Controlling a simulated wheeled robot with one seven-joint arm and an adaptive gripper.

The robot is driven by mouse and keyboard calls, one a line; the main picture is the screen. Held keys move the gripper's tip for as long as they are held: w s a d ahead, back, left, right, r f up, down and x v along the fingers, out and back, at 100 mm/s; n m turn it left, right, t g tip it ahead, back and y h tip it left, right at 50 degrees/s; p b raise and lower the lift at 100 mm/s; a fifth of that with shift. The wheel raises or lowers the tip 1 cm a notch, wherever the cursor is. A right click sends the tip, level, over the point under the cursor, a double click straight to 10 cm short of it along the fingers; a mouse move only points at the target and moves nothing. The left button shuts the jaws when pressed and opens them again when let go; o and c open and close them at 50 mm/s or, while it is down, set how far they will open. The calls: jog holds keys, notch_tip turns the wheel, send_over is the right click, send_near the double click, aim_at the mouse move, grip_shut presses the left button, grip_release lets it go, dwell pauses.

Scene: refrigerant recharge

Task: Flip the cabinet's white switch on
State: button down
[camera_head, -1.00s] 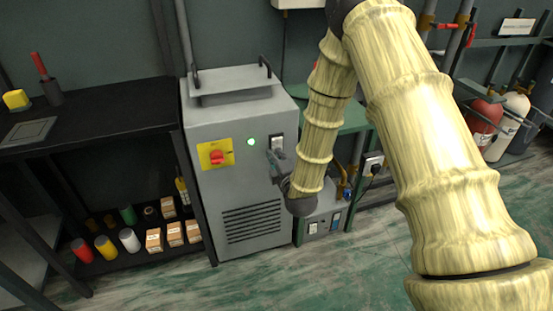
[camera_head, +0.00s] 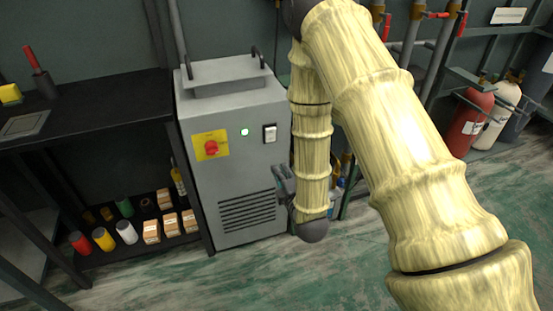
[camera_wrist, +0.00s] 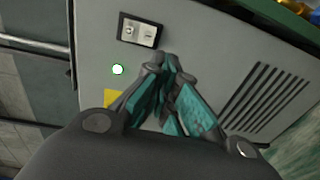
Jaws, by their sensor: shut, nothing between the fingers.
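The grey cabinet (camera_head: 262,200) stands against the wall. Its white switch (camera_head: 270,133) sits in a dark frame at the upper right of the front face, right of a lit green-white lamp (camera_head: 245,132). The switch also shows in the wrist view (camera_wrist: 140,31), fully uncovered. My gripper (camera_head: 280,172) is in front of the cabinet's right side, below the switch and apart from it. In the wrist view my gripper (camera_wrist: 170,62) has its fingertips together, with nothing between them, pointing at the cabinet face just below the switch.
Vent slots (camera_head: 247,211) lie below. A black shelf (camera_head: 90,115) with cans and boxes stands at left. Gas cylinders (camera_head: 470,122) stand at right. The floor in front is clear.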

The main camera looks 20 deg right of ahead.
jog(key=shift+s+f, duration=0.2)
jog(key=shift+s, duration=1.1)
jog(key=s+d+f+m+g, duration=0.1)
jog(key=s+f+m+g, duration=0.85)
jog(key=s+f, duration=0.85)
jog(key=s+f+m+g, duration=0.4)
jog(key=s+f+m, duration=0.1)
jog(key=s, duration=0.5)
jog(key=s+f+m+g, duration=0.4)
jog(key=s+m, duration=0.1)
jog(key=s, duration=0.4)
notch_tip(320, 180, up, 22)
jog(key=p, duration=2.1)
jog(key=shift+d+f+n+h+p, duration=0.25)
jog(key=shift+d+n+h+p, duration=0.05)
jog(key=shift+n+p, duration=0.1)
jog(key=shift+w, duration=0.1)
